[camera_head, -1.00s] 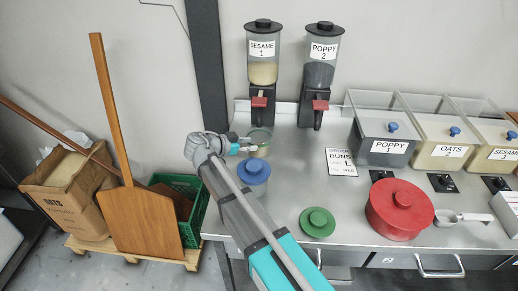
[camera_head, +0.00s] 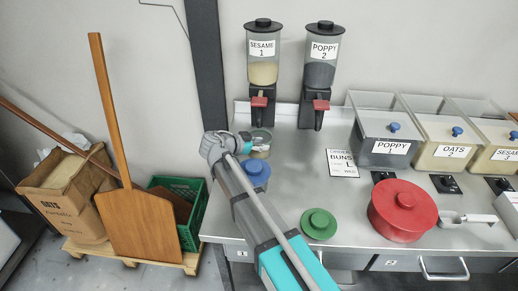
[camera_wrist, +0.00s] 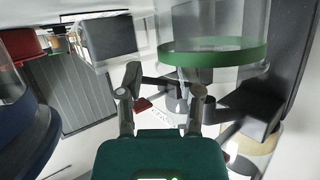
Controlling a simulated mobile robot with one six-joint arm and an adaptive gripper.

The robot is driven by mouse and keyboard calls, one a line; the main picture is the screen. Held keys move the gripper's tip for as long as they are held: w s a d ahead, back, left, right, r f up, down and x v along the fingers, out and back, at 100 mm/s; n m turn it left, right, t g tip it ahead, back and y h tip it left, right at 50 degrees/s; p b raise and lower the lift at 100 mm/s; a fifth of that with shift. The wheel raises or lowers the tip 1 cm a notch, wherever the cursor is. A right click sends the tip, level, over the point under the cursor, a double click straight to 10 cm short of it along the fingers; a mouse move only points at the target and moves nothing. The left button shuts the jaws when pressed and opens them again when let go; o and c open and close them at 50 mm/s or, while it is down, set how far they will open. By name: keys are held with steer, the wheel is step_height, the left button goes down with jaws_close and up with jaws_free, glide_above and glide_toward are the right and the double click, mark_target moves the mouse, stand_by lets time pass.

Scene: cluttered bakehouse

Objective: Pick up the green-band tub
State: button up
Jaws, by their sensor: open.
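The green-band tub (camera_head: 262,133) is a small clear tub standing on the steel counter below the sesame dispenser. In the head view my gripper (camera_head: 260,144) is in front of it and partly hides it. In the wrist view the tub's clear wall and green band (camera_wrist: 212,53) fill the upper right, close to the fingertips. My gripper (camera_wrist: 162,88) is open, with nothing held between its fingers. The tub lies off to the right of the middle of the fingers there. I cannot tell whether a finger touches it.
The sesame dispenser (camera_head: 262,70) and poppy dispenser (camera_head: 320,72) stand behind. A green lid (camera_head: 319,222) and a red lidded pot (camera_head: 400,208) are to the right. The middle counter is clear.

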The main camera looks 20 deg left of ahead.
steer(key=shift+x, duration=0.95)
jaws_close()
